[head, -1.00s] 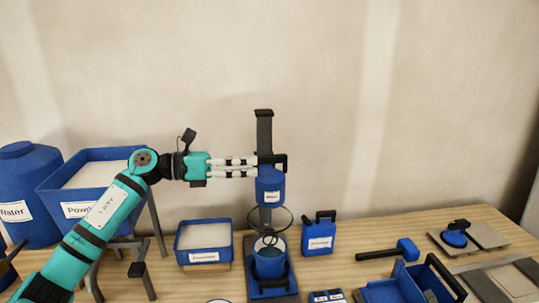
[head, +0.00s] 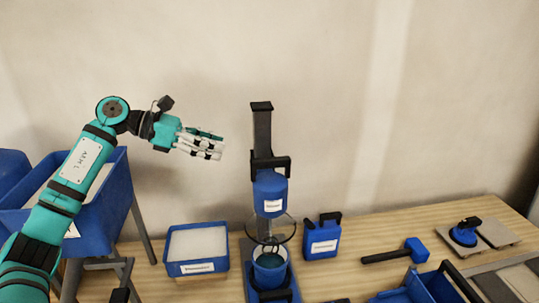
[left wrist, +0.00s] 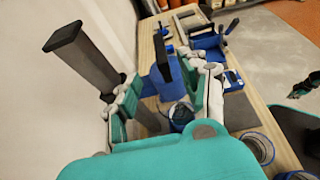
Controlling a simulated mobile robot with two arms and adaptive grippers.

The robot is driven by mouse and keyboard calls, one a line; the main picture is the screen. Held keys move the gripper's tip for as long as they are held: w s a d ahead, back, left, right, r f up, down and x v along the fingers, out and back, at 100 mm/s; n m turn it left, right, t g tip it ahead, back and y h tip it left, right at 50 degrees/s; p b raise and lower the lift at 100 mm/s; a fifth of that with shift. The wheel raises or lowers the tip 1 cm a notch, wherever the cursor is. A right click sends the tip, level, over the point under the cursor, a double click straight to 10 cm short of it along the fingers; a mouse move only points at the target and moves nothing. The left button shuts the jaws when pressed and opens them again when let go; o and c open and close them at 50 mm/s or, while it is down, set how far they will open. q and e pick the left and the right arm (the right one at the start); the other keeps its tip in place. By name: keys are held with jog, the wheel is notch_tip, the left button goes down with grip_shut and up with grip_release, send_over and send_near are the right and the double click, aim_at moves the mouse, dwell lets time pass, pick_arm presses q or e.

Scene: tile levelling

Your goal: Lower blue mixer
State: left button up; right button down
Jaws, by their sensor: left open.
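The blue mixer (head: 269,193) is a labelled blue motor head with a black handle (head: 272,163) on an upright black column (head: 262,130). A round wire guard (head: 288,230) and the mixing rod are below the head. A blue bucket (head: 269,272) stands under it, and the rod reaches down towards the bucket opening. My left gripper (head: 218,146) is open and empty, left of the mixer and apart from it, a little above the handle's height. In the left wrist view, the column (left wrist: 85,62) and the handle (left wrist: 162,60) show beyond the spread fingers (left wrist: 165,100).
A blue tray (head: 170,263) of pale material is left of the mixer, with a large blue hopper (head: 118,205) behind my arm. A blue canister (head: 322,238), a blue-headed mallet (head: 415,250) and a suction cup (head: 464,235) are to the right. The wall stands behind.

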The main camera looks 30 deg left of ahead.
pick_arm(q)
jog(key=p, duration=0.2)
send_near(270, 159)
jog(key=d, duration=0.1)
jog(key=p+x, duration=0.1)
jog(key=x, duration=0.7)
jog(key=shift+w+f+p, duration=0.1)
jog(key=shift+w+p, duration=0.15)
jog(key=shift+p, duration=0.15)
jog(key=shift+w+d+f, duration=0.3)
jog(key=shift+c, duration=0.6)
grip_shut()
pick_arm(e)
jog(key=r, duration=0.3)
jog(key=s+r, duration=0.1)
jog(key=shift+d+r, duration=0.15)
jog(key=shift+d, duration=0.1)
